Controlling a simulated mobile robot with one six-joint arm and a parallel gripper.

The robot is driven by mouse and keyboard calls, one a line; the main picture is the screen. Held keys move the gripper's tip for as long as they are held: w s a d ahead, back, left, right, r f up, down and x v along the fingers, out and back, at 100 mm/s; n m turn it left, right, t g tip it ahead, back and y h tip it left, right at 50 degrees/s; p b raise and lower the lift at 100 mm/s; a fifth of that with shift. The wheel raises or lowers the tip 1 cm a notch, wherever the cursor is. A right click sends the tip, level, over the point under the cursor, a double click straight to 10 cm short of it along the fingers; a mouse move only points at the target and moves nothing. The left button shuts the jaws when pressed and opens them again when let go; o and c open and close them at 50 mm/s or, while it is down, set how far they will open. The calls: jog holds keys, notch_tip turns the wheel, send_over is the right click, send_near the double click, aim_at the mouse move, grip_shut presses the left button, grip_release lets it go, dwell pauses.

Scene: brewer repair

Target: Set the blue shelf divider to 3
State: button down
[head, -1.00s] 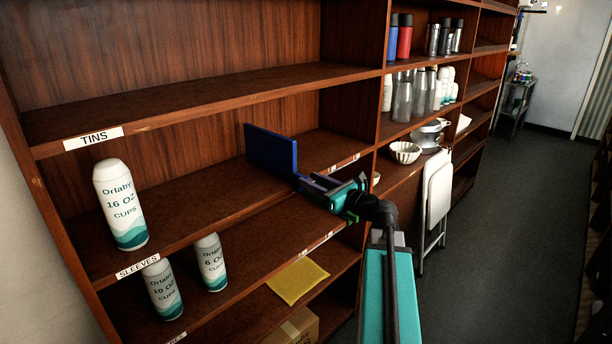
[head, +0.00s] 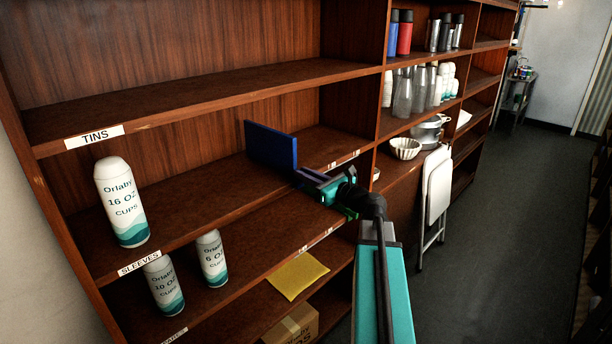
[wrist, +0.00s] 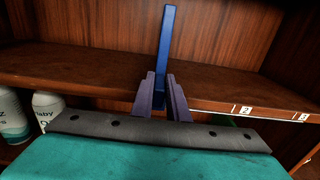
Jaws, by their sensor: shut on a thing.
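The blue shelf divider (head: 270,146) stands upright on the middle shelf, right of the shelf's centre. In the wrist view the divider (wrist: 166,45) rises straight ahead, between the number 2 label (wrist: 243,110) and the left side. The number 3 label (wrist: 303,117) is further right on the same shelf edge. My gripper (head: 308,177) is at the front edge of the shelf, shut on the divider's near end. In the wrist view its two purple fingers (wrist: 162,95) stand on either side of the divider's lower part, which they partly hide.
A tall Orlaby 16 oz cup stack (head: 121,202) stands at the left of this shelf. Two more cup stacks and a yellow packet (head: 298,276) are on the shelf below. An upright partition bounds the bay at the right. The shelf between the divider and that partition looks clear.

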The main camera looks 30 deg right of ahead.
jog(key=shift+d, duration=0.15)
jog(key=w+d, duration=0.3)
jog(key=d, duration=1.1)
jog(key=w+d, duration=0.4)
jog(key=d, duration=1.1)
jog(key=shift+w+r, duration=0.15)
jog(key=shift+d, duration=0.2)
jog(key=c, duration=1.7)
grip_release()
jog(key=shift+d, duration=0.1)
jog(key=shift+b, duration=0.3)
